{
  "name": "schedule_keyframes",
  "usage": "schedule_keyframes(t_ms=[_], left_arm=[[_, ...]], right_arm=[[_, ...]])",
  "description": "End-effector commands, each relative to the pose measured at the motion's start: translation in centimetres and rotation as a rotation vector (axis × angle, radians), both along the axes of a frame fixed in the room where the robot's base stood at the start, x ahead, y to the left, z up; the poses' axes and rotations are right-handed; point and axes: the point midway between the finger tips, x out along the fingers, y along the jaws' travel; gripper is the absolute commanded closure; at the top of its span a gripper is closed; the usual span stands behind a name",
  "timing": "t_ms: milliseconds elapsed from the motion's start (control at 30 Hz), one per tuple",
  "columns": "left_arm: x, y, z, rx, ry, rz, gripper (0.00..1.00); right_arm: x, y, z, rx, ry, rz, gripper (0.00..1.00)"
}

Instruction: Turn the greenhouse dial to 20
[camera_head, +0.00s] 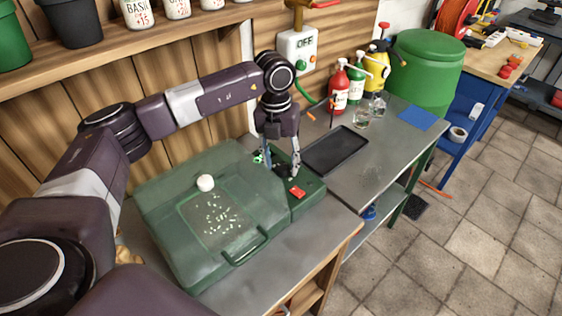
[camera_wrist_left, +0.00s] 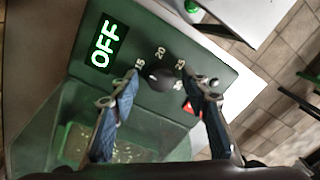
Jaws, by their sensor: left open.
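The greenhouse (camera_head: 165,190) is a green box with a clear lid on the bench. Its control panel (camera_head: 312,186) is at its right end. In the left wrist view, the dark round dial (camera_wrist_left: 163,79) has the marks 15, 20 and 25 around its far side. A lit display (camera_wrist_left: 105,43) beside it reads OFF. A red switch (camera_head: 298,191) sits near the panel's front. My left gripper (camera_head: 282,172) points down over the panel. In the wrist view its open fingers (camera_wrist_left: 161,92) stand on either side of the dial, apart from it. My right gripper is not in view.
A dark tray (camera_head: 336,149) lies on the grey bench right of the panel. Spray bottles (camera_head: 340,88) and glasses stand behind it. A wall box (camera_head: 298,50) reads OFF. Pots stand on the shelf (camera_head: 120,45) above my left arm.

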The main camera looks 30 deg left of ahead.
Motion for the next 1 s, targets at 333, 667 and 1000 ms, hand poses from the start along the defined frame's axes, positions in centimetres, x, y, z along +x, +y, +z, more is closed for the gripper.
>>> schedule_keyframes(t_ms=[333,667,1000], left_arm=[[0.0,0.0,0.0,-0.001,0.000,0.000,0.78],[0.0,0.0,0.0,-0.001,0.000,-0.004,0.99],[0.1,0.0,-0.1,-0.002,-0.001,-0.125,0.99]], right_arm=[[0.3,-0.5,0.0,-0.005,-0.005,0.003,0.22],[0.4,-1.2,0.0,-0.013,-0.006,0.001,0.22],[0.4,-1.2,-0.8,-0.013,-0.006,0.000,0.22]])
